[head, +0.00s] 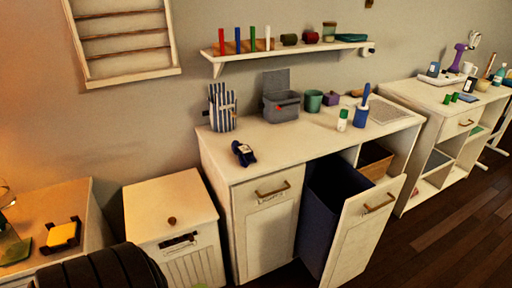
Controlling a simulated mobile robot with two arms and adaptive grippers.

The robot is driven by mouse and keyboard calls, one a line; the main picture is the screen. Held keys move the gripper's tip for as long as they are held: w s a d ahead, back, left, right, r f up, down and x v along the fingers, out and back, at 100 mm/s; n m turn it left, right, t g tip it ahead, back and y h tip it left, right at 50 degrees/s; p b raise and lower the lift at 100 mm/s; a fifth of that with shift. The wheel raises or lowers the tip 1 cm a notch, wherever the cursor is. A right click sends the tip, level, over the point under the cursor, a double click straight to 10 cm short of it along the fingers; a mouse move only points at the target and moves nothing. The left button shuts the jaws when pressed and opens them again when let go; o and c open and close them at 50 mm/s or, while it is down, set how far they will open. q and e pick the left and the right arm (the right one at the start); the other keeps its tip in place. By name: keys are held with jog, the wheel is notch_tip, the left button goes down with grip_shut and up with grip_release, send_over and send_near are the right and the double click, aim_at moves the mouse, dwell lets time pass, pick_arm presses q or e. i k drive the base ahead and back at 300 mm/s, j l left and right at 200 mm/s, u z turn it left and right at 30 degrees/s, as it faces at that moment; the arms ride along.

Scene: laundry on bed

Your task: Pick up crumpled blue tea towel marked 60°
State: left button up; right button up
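A small crumpled dark blue item (243,152) with a pale patch lies on the left front part of the white cabinet top (290,150) in the head view. It looks like a bunched cloth, but no 60° mark can be read at this size. Nothing touches it from above. Neither of my grippers shows in this view.
A blue-and-white striped holder (222,108), a grey lidded box (281,107) and a green cup (313,101) stand behind the blue item. A tilt-out door with a dark blue bin (325,210) stands open below. A wall shelf (290,48) hangs above.

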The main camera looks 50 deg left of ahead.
aim_at(245, 155)
jog(key=u, duration=1.6)
